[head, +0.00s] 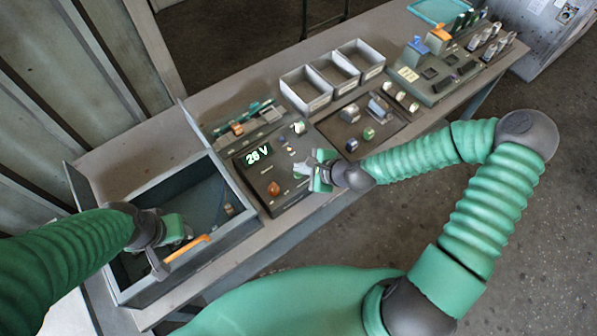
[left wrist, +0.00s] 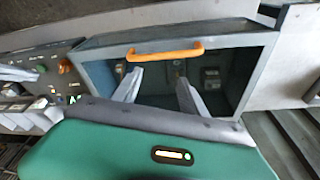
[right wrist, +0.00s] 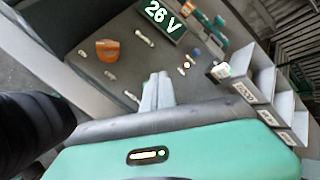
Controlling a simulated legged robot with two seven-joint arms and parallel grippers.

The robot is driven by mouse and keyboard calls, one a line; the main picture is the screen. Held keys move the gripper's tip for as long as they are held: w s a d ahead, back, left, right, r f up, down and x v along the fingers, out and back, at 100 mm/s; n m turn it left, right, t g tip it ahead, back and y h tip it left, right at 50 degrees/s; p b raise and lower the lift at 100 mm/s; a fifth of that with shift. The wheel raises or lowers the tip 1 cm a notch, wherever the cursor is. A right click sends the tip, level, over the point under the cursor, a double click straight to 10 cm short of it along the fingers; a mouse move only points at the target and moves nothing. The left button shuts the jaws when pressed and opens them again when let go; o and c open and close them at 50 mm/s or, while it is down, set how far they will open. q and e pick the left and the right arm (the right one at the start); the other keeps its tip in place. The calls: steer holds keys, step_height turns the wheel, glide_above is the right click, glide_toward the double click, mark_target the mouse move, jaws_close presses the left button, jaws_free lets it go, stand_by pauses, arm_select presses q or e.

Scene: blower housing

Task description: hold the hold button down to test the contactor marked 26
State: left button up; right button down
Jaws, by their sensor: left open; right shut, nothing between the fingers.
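A dark test panel (head: 262,172) shows a lit display (head: 257,155) reading "26 V". In the right wrist view, the display (right wrist: 160,15) and an orange knob (right wrist: 107,50) sit on the panel among small pale switches. My right gripper (head: 308,170) is shut and empty over the panel's right side; its fingertips (right wrist: 158,78) point at the panel face. I cannot tell whether they touch it, or which control is the hold button. My left gripper (head: 172,248) is open above a grey bin (head: 240,232) with an orange handle (left wrist: 165,54). No contactor marked 26 is readable.
Small devices (left wrist: 210,76) sit inside the bin. Three open pale trays (head: 306,90) stand behind the panel. Another panel with knobs (head: 352,114) lies to its right, and a switch bank (head: 440,66) beyond. The bench's front strip is mostly clear.

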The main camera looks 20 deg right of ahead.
mark_target(301, 175)
stand_by(0.3)
arm_select(q)
steer(key=shift+f, duration=0.1)
arm_select(e)
steer(key=shift+f, duration=0.35)
arm_select(q)
steer(key=shift+f+b, duration=0.3)
steer(key=shift+b, duration=0.1)
arm_select(e)
steer(key=shift+a+f, duration=0.1)
steer(key=shift+f, duration=0.35)
stand_by(2.0)
arm_select(q)
steer(key=shift+w+p+v, duration=0.2)
steer(key=shift+p+v, duration=0.75)
arm_select(e)
steer(key=shift+r, duration=0.9)
step_height(301, 175, up, 5)
steer(key=p, duration=0.5)
steer(key=shift+r, duration=0.1)
arm_select(q)
steer(key=v, duration=0.2)
steer(key=w+v, duration=0.1)
steer(key=v, duration=0.1)
steer(key=shift+s+r, duration=0.1)
steer(key=shift+r, duration=0.45)
